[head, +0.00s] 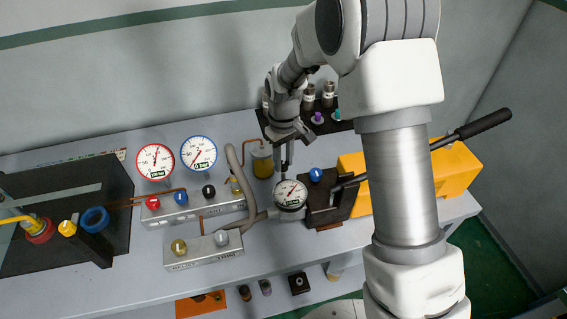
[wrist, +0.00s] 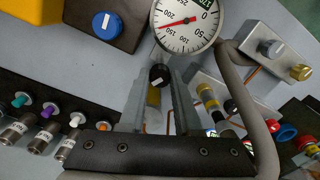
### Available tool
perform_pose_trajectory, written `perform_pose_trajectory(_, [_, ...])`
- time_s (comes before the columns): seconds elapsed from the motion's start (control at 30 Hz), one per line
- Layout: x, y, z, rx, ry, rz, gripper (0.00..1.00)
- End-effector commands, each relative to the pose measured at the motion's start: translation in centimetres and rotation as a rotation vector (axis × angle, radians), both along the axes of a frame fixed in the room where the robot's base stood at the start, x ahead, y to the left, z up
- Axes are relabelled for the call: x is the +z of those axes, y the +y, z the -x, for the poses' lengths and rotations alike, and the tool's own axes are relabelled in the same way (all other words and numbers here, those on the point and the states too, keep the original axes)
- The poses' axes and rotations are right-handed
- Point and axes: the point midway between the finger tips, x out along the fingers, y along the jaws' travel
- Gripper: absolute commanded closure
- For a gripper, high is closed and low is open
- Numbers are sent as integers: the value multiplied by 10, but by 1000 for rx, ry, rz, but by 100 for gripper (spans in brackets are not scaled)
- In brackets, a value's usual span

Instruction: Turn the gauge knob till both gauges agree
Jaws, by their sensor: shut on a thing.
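A white round gauge (head: 290,193) with a needle stands at the bench's middle and shows large in the wrist view (wrist: 186,22). A small black knob (wrist: 160,75) sits at that gauge's edge. My gripper (head: 286,172) points down behind the gauge; in the wrist view its two fingers (wrist: 160,84) are shut on the black knob, one on each side. A red-rimmed gauge (head: 155,161) and a blue-rimmed gauge (head: 198,152) stand to the left. Their needles point different ways: the red one's nearly upward, the blue one's toward the upper right. Exact readings are too small to tell.
A grey block with red (head: 153,203), blue (head: 180,198) and black knobs lies left of the white gauge, with a grey hose (head: 237,168) close by. A dark vise with a blue knob (head: 315,175) stands to the right, beside a yellow block (head: 457,169) and long lever.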

Motion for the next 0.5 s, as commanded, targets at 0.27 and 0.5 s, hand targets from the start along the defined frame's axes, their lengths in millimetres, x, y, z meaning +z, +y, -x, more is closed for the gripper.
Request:
perform_pose_trajectory(0.27, [0, 0, -1, -223, -3, -1, 100])
perform_pose_trajectory(0.5, [0, 0, -1, -356, -3, -2, 100])
